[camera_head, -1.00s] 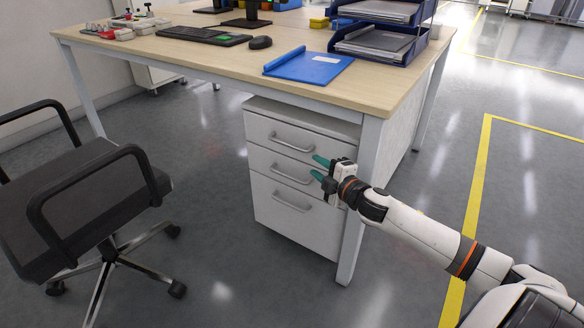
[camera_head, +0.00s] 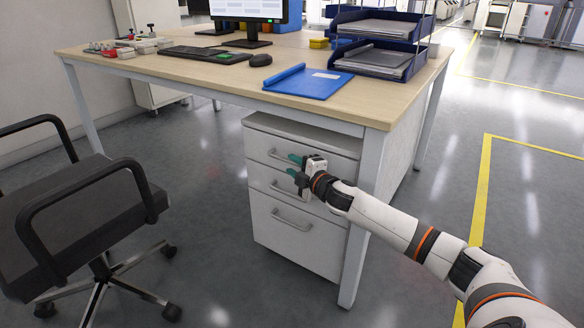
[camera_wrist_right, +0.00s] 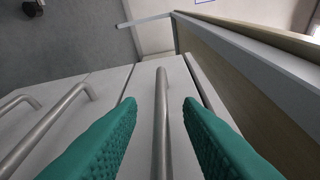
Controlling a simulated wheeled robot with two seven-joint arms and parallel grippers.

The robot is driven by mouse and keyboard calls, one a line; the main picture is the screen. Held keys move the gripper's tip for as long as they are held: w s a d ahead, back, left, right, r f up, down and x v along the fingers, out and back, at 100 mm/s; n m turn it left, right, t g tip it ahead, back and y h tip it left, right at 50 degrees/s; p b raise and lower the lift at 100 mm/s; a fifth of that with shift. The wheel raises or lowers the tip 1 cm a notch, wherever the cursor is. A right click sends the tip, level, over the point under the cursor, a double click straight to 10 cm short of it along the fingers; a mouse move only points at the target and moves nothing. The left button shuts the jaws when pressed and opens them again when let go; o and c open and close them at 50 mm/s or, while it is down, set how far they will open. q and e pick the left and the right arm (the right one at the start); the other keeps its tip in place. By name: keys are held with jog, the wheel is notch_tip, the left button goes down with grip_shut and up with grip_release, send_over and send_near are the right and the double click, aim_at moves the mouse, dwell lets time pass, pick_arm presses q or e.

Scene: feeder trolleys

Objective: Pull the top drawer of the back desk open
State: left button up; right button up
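The back desk (camera_head: 330,106) has a light wood top and pale legs. Under it stands a white drawer unit with three drawers, all shut. The top drawer (camera_head: 262,143) has a grey bar handle, partly hidden by my gripper in the head view. My right gripper (camera_head: 293,165) is at the top drawer's front with its two green fingers apart. In the right wrist view, the top drawer's handle (camera_wrist_right: 162,110) lies between the open fingers (camera_wrist_right: 160,108), with a gap showing on each side. My left gripper is out of view.
A black office chair (camera_head: 85,205) stands to the left of the drawer unit. A desk leg (camera_head: 362,215) stands close to my right forearm. The grey floor in front of the drawers is clear. A blue folder (camera_head: 304,82) and trays lie on the desk.

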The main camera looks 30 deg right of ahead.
jog(key=shift+w, duration=0.75)
grip_shut()
